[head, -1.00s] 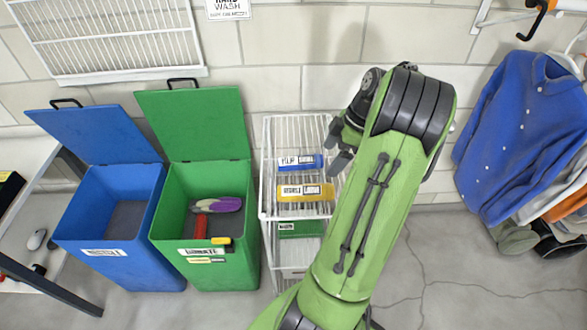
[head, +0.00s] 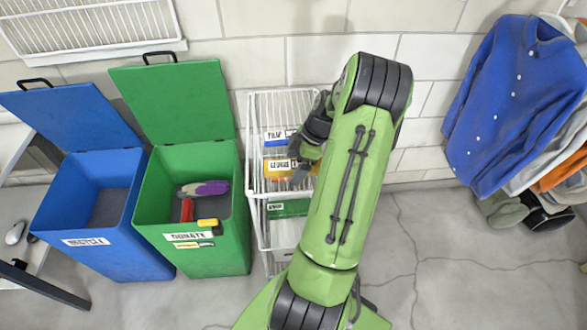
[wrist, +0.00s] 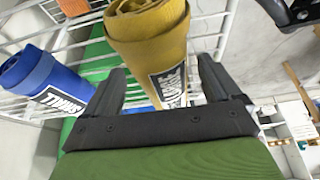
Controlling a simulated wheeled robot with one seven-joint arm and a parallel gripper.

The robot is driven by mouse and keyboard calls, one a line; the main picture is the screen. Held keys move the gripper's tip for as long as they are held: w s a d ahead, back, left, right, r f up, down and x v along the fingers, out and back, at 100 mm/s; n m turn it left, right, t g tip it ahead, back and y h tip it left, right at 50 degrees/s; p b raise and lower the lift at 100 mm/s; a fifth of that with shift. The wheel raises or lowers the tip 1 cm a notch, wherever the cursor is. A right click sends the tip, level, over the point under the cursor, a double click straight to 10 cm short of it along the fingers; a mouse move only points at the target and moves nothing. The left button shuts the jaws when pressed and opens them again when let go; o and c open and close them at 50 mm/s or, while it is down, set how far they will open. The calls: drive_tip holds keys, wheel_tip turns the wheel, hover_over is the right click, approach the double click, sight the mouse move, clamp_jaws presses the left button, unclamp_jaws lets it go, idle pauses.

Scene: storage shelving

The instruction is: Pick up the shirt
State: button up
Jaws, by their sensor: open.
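A rolled yellow cloth with a dark label (wrist: 150,35) fills the space in front of my gripper in the wrist view. In the head view the yellow roll (head: 270,171) lies in the white wire rack, partly hidden by my gripper (head: 299,178). My gripper also shows in the wrist view (wrist: 162,66). It is open, with one finger on each side of the roll's near end; contact is not clear. A blue roll (wrist: 45,80) labelled SMALL lies to the left. A blue buttoned shirt (head: 515,110) hangs at the far right, away from my gripper.
The white wire rack (head: 252,185) also holds a green roll (head: 290,208) lower down. An open green bin (head: 222,262) with several items inside and an open blue bin (head: 130,262) stand left. Bare floor (head: 440,260) lies between rack and hanging clothes.

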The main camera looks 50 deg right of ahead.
drive_tip(key=shift+r, duration=0.1)
drive_tip(key=c, duration=1.2)
wheel_tip(320, 180, up, 10)
drive_tip(key=p, duration=0.3)
